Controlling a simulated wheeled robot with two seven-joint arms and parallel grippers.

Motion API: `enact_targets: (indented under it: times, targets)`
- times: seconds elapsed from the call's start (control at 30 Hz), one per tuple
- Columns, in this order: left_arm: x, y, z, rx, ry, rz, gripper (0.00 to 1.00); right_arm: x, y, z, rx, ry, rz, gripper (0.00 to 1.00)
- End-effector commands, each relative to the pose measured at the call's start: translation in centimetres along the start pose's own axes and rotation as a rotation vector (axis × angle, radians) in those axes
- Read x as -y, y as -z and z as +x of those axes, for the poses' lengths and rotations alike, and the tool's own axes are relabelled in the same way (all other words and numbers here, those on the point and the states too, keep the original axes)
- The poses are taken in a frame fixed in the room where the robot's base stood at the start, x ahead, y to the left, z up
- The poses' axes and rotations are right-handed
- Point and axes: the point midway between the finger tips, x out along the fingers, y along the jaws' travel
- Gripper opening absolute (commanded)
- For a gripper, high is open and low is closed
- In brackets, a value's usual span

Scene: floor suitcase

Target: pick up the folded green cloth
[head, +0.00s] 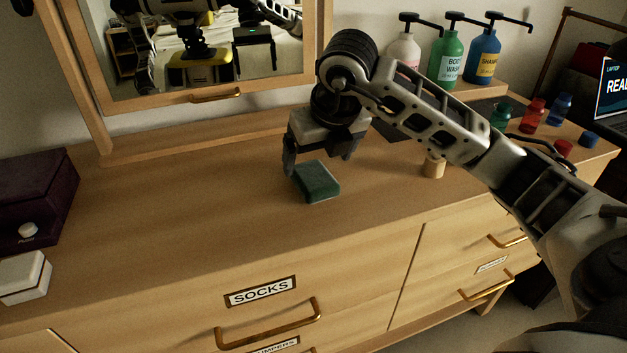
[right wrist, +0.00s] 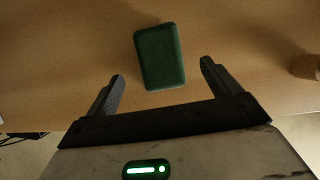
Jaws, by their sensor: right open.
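The folded green cloth (head: 317,182) is a small dark green block lying flat on the wooden dresser top (head: 220,205). In the right wrist view the cloth (right wrist: 160,56) lies beyond the fingertips, between their lines and slightly askew. My right gripper (head: 318,165) is open and points down over the dresser, right beside the cloth in the head view. In the right wrist view its fingers (right wrist: 163,72) are spread wide with nothing between them. My left gripper is not clearly in view, apart from reflections in the mirror (head: 215,70).
A purple box (head: 38,200) and white box (head: 25,278) stand at the left. Behind my right arm are pump bottles (head: 446,60) and small coloured bottles (head: 532,115). A wooden cylinder (head: 434,168) stands right of the cloth.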

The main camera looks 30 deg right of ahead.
Motion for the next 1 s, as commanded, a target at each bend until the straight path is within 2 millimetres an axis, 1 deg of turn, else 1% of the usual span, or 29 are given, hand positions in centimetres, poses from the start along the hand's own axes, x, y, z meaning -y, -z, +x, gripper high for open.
enact_targets:
  times: [0.07,0.3,0.4,1.0]
  targets:
    - [0.0,0.1,0.0,-0.001,0.001,0.000,0.30,0.0,0.1,0.6,-0.002,0.000,0.000,0.89]
    - [0.1,0.2,0.1,-0.002,0.003,0.004,0.30,0.0,0.3,4.2,-0.004,-0.001,0.000,0.89]
    - [0.1,0.2,0.1,-0.001,0.004,0.005,0.30,0.0,0.3,5.0,-0.002,0.000,0.000,0.89]
    - [0.2,-0.2,0.4,0.001,0.004,0.005,0.30,0.0,0.3,5.5,0.000,0.000,0.000,0.89]
